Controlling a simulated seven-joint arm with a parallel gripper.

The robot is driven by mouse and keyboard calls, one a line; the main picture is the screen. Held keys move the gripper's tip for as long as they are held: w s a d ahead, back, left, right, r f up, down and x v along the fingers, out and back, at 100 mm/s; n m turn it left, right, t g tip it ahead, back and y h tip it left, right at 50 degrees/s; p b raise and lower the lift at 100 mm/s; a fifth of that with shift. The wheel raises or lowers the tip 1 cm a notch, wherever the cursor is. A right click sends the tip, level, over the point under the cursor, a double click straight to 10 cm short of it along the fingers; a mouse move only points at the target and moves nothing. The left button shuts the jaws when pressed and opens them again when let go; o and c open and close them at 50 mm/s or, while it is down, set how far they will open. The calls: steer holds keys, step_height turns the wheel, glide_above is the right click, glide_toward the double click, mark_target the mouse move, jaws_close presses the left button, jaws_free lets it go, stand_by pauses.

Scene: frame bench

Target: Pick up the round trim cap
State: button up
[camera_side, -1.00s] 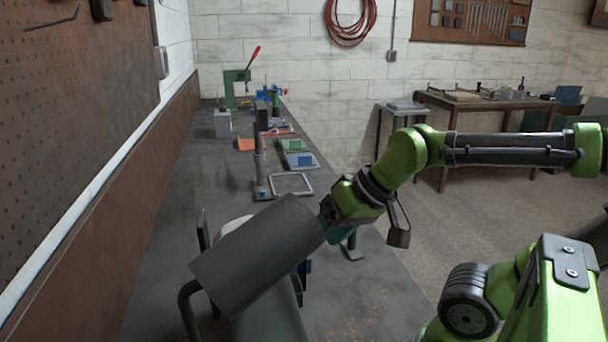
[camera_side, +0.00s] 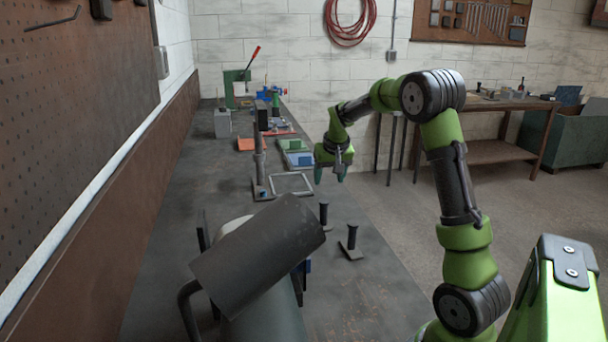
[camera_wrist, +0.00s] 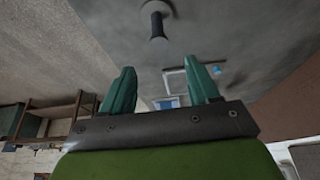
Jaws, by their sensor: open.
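A part with a round pale base and a black upright stem (camera_wrist: 157,24) shows at the top of the wrist view; it looks like the round trim cap. In the side view, a black stem (camera_side: 323,213) stands on the bench beside another black stem on a square-looking base (camera_side: 352,242). I cannot tell surely which is the cap; the nearer cylinder partly hides the first. My gripper (camera_side: 330,177) is open and empty above the bench's right edge, beyond both stems. Its teal fingers (camera_wrist: 160,68) are spread in the wrist view, apart from the round part.
A pale square frame (camera_side: 292,193) lies left of my gripper, beside an upright post (camera_side: 260,168). A green tray (camera_side: 296,145) and a lever press (camera_side: 238,88) are farther back.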

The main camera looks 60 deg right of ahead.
mark_target(323, 211)
steer(key=x, duration=1)
steer(key=shift+f, duration=0.45)
steer(key=x, duration=0.5)
steer(key=shift+d+f, duration=0.2)
steer(key=shift+f, duration=0.1)
